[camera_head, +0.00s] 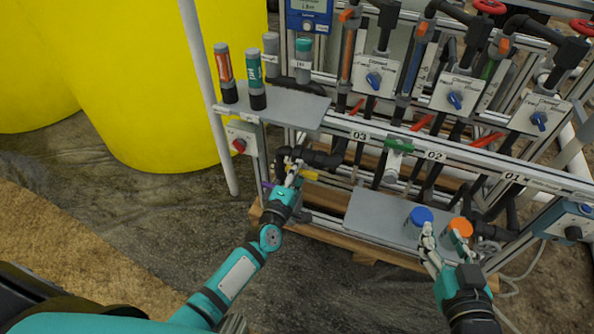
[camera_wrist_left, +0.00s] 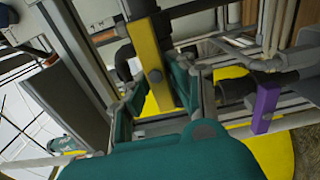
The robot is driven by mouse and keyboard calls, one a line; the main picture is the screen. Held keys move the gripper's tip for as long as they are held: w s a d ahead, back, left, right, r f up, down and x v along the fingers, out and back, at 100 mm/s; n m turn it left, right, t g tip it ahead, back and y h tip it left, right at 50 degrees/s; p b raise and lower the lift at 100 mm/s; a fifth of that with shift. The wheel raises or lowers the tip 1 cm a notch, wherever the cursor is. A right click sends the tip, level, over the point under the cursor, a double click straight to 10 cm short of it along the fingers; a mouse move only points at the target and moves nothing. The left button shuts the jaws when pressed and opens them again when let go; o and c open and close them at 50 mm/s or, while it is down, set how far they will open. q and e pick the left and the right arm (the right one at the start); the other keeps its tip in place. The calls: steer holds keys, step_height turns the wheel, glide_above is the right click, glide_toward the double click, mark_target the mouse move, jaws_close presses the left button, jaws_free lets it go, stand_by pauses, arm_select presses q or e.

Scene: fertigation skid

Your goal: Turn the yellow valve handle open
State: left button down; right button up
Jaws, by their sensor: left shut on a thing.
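The yellow valve handle (camera_head: 309,174) sticks out to the right from the pipework low on the skid's left end. My left gripper (camera_head: 292,173) is at this handle, partly covering it. In the left wrist view the handle (camera_wrist_left: 148,50) is a flat yellow bar, its end between the fingers of the left gripper (camera_wrist_left: 163,102), which is shut on it. The exact finger contact is hard to see. My right gripper (camera_head: 444,236) is open and empty-looking at the lower shelf, close to a blue-lidded jar (camera_head: 420,216) and an orange-lidded jar (camera_head: 460,227).
A purple handle (camera_wrist_left: 264,108) sits beside the yellow one in the left wrist view. Dark pipes (camera_head: 325,158) run behind the left gripper. An upper shelf (camera_head: 295,108) holds several bottles. A red-button box (camera_head: 241,139) hangs left. Open floor lies in front.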

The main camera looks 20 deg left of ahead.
arm_select(q)
steer(key=shift+f, duration=0.1)
steer(key=c, duration=1.2)
jaws_free()
steer(key=shift+c, duration=0.2)
steer(key=s, duration=1.2)
steer(key=shift+a, duration=0.2)
